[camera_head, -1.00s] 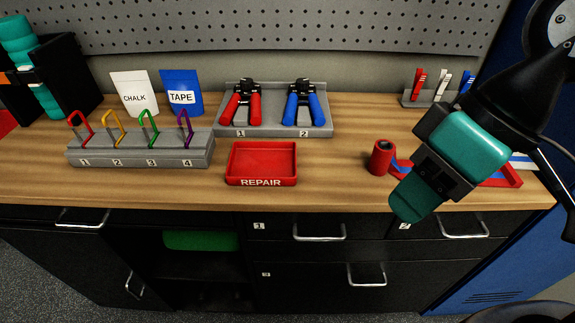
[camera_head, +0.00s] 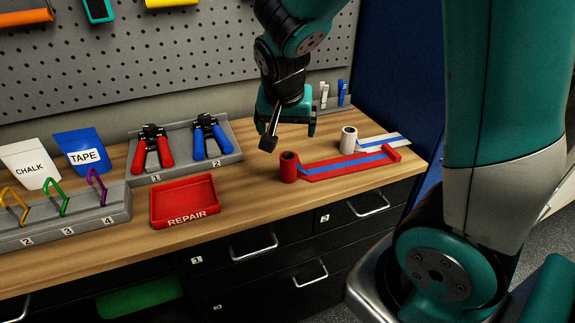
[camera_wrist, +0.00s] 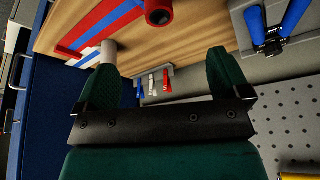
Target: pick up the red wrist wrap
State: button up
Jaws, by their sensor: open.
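The red wrist wrap is a red roll (camera_head: 288,168) with a flat tail (camera_head: 345,165) bearing a blue stripe, lying to the right on the wooden bench. In the wrist view its roll (camera_wrist: 158,10) and striped tail (camera_wrist: 95,28) show at the top. My gripper (camera_head: 288,120) is open and empty, above and behind the roll in the head view, apart from it. In the wrist view my two teal fingers (camera_wrist: 168,75) stand wide apart. A white wrap (camera_head: 348,142) with a blue stripe lies just behind the red one; its roll (camera_wrist: 109,52) shows beside my left finger.
A small rack of clips (camera_head: 330,100) stands at the back right. The red REPAIR tray (camera_head: 185,215) and the holder (camera_head: 228,160) with red and blue hand grips are left of the wrap. A pegboard (camera_head: 200,60) rises behind the bench.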

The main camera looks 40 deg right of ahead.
aim_at(288, 159)
jog(key=x, duration=1)
jog(key=shift+s+a+p, duration=0.1)
jog(key=shift+p, duration=0.25)
jog(key=shift+p+x, duration=0.6)
jog(key=shift+x, duration=2)
jog(key=shift+s, duration=0.1)
jog(key=c, duration=1)
jog(key=shift+r, duration=0.1)
